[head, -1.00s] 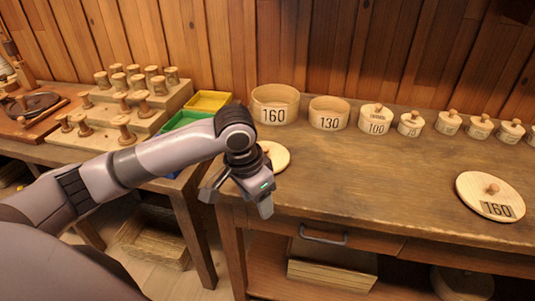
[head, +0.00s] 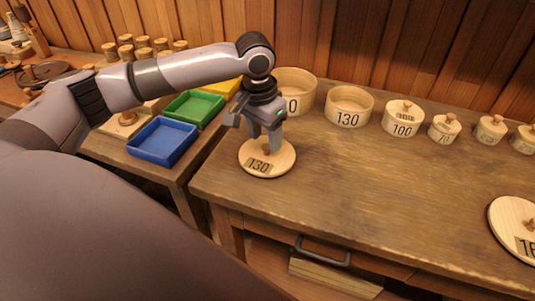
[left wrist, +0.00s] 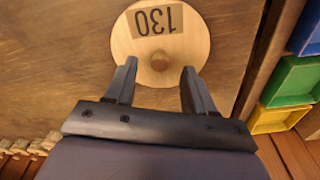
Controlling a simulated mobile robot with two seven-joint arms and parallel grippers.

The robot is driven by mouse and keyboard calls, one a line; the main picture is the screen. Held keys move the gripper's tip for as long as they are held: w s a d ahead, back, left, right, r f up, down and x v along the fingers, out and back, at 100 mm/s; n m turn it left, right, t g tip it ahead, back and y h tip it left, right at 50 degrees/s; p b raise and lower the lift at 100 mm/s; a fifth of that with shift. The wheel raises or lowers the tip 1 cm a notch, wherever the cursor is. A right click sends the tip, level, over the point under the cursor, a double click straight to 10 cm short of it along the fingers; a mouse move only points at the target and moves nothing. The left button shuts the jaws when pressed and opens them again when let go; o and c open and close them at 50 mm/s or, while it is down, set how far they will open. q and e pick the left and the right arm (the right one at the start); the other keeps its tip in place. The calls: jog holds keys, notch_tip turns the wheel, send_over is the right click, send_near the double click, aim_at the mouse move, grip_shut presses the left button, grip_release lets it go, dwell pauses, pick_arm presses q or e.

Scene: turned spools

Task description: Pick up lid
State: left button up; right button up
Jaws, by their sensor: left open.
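A round wooden lid (head: 268,159) marked 130 lies flat on the workbench near its left end. It also shows in the left wrist view (left wrist: 190,48), with a small round knob (left wrist: 160,61) at its middle. My left gripper (head: 259,134) is open above this lid in the head view. In the left wrist view its two fingers (left wrist: 153,76) point at the knob, which sits between and just beyond the tips. Another lid (head: 515,226), marked with a partly cut-off number, lies at the right edge. My right gripper is not in view.
An open round box (head: 348,107) marked 130 stands at the back, beside another open box (head: 300,93) partly behind my arm. Lidded boxes (head: 403,119) continue to the right. Blue (head: 162,142) and green (head: 194,108) trays stand left. The bench middle (head: 370,180) is clear.

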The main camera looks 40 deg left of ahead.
aim_at(267, 152)
pick_arm(q)
notch_tip(267, 152, down, 2)
jog(key=shift+w+f, duration=0.15)
jog(key=shift+f, duration=0.05)
grip_shut()
jog(key=shift+r, duration=0.1)
